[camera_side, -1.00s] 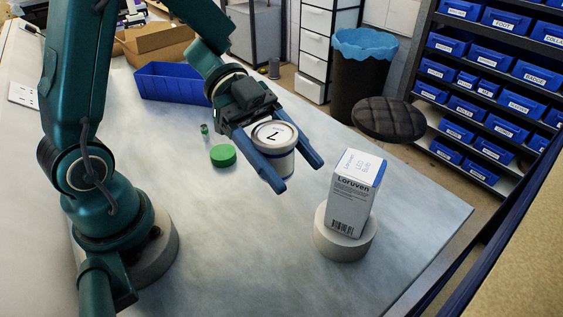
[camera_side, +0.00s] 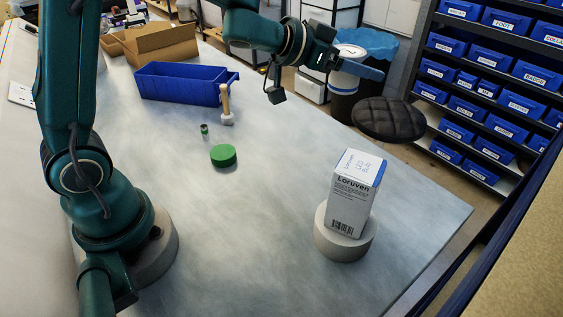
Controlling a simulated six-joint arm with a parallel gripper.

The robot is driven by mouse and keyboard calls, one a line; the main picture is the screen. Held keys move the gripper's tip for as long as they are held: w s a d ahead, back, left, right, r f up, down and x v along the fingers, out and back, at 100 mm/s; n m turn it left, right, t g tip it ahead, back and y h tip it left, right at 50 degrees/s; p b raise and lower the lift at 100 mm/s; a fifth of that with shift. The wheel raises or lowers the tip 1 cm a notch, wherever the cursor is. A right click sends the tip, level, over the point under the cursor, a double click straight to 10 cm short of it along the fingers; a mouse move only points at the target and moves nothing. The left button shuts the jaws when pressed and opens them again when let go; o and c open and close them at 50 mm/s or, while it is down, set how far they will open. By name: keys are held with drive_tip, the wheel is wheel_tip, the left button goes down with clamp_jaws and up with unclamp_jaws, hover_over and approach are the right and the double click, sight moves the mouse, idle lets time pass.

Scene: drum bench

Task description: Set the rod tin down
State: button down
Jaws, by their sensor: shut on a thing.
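The rod tin, a white tin with a pale top (camera_side: 348,51), is between the blue fingers of my gripper (camera_side: 362,65). My gripper is shut on it, high up beyond the back right of the bench, in front of the blue-lined bin in the picture. The tin is clear of the bench top, and its lower part and label are hard to make out.
A Loruven box (camera_side: 354,195) stands on a round white stand (camera_side: 343,246) at the right. A green disc (camera_side: 223,155), a small green cylinder (camera_side: 204,131), a wooden-handled tool (camera_side: 226,105) and a blue tray (camera_side: 180,87) are farther back. The middle bench is clear.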

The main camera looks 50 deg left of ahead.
drive_tip(key=s+a+f+n+g+y, duration=0.1)
drive_tip(key=a+f+n+y, duration=0.3)
drive_tip(key=a, duration=0.1)
drive_tip(key=s+a+f+n+g+y, duration=0.1)
drive_tip(key=a+f+n+y, duration=0.3)
drive_tip(key=a+f, duration=0.1)
drive_tip(key=s+a+f+n+y, duration=0.1)
drive_tip(key=a+f+n+y, duration=0.2)
drive_tip(key=a+f+y, duration=0.1)
drive_tip(key=shift+s+a+f+n+g+y, duration=0.1)
drive_tip(key=shift+s+a+n+g+y, duration=0.05)
drive_tip(key=shift+a, duration=0.3)
drive_tip(key=shift+s+a+f+n+g+y, duration=0.1)
drive_tip(key=shift+a+f+y, duration=0.1)
drive_tip(key=shift+a, duration=0.3)
drive_tip(key=shift+s+a+f+n+g+y, duration=0.1)
drive_tip(key=shift+s+a+n+g+y, duration=0.05)
drive_tip(key=shift+a, duration=0.3)
drive_tip(key=shift+f, duration=2.25)
